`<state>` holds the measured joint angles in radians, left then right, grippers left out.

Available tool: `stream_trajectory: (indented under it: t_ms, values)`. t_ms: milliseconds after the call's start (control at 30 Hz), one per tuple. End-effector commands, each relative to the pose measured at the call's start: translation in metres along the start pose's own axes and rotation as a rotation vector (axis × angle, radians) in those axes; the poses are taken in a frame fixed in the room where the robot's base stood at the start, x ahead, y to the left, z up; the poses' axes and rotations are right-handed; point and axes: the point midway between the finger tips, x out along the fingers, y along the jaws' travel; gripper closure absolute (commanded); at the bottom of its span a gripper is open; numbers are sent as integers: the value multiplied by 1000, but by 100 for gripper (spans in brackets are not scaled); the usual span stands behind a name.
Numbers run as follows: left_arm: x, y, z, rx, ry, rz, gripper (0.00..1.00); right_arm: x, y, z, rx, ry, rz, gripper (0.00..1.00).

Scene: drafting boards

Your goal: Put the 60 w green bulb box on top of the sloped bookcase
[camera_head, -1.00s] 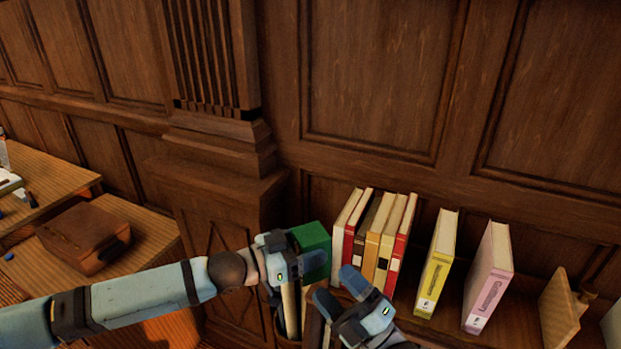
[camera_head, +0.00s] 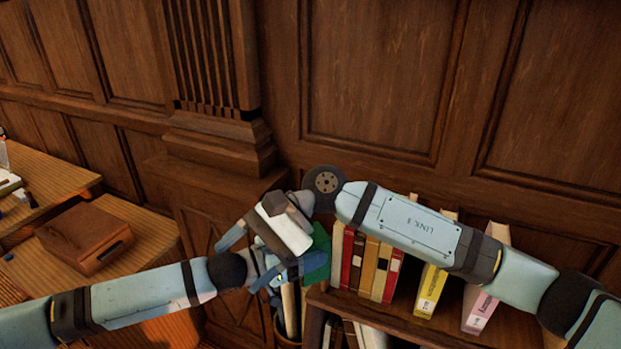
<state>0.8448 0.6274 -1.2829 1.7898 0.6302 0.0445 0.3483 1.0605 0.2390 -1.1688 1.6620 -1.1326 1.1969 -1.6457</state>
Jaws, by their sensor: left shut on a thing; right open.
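The green bulb box (camera_head: 319,262) is at the left end of the bookcase, beside the row of books and partly covered by my grippers and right arm. My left gripper (camera_head: 296,270) is shut on it. Whether the box touches the bookcase top is hard to tell. My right gripper (camera_head: 246,244) is open and hangs over the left gripper's wrist, its fingers pointing down and left. The sloped bookcase (camera_head: 402,321) shows its wooden top edge in the lower right. My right arm crosses above it and hides much of its top.
Several upright books (camera_head: 369,268) stand on the bookcase, with a yellow book (camera_head: 428,290) and a pink book (camera_head: 479,310) further right. A bin with rolls (camera_head: 289,310) stands below the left gripper. A brown box (camera_head: 84,237) lies on a desk at left.

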Motion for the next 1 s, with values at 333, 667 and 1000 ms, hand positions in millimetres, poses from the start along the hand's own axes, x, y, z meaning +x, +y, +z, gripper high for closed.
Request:
stream_trajectory:
  t_ms: [333, 667, 1000]
  values:
    - [0, 0, 0, 0, 0, 0, 60, -79, -15, -32, -506, 428, 561, 30]
    - [0, 0, 0, 0, 0, 0, 60, -155, -31, -34, -674, 602, 936, 30]
    - [0, 0, 0, 0, 0, 0, 60, -149, -16, -56, -685, 611, 974, 30]
